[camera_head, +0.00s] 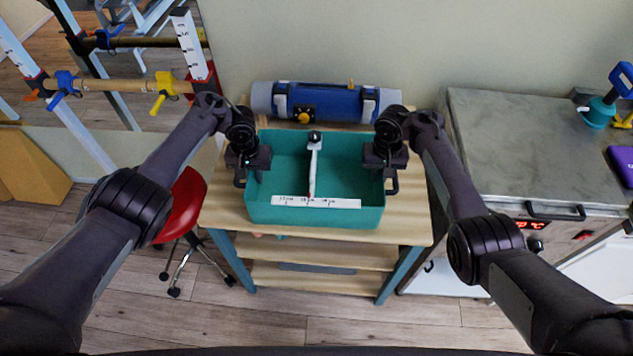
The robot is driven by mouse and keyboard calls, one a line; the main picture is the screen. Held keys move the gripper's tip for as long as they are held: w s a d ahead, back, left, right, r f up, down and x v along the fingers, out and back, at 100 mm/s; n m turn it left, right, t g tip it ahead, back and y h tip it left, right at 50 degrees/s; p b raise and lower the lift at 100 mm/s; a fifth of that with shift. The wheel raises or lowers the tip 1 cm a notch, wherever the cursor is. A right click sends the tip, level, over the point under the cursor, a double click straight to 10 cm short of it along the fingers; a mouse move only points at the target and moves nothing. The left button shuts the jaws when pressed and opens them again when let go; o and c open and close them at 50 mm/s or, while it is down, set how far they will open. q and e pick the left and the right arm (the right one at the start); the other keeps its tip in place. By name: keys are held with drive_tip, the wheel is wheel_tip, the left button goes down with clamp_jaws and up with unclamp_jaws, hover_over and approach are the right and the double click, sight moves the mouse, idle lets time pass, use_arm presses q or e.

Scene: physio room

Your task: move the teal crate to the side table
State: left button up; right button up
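The teal crate (262,214) is an open box on a wooden-topped table with shelves (413,222), in the middle of the head view. It looks level; whether its base touches the wood is hard to tell. Which furniture is the side table is unclear.
A blue-and-grey roll (338,105) lies behind the crate. A grey-topped cabinet (520,150) stands on the right, its near top clear, with a teal-and-blue item (602,108) and a purple box (622,163). A red stool (184,207) and parallel bars (115,87) are left.

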use_arm(q)
drive_tip(key=shift+f, duration=0.35)
use_arm(e)
drive_tip(key=shift+f, duration=0.3)
use_arm(q)
drive_tip(key=shift+c, duration=0.2)
use_arm(e)
drive_tip(key=shift+c, duration=0.2)
use_arm(q)
clamp_jaws()
use_arm(e)
clamp_jaws()
use_arm(q)
drive_tip(key=shift+w+r, duration=0.1)
use_arm(e)
drive_tip(key=shift+r, duration=0.1)
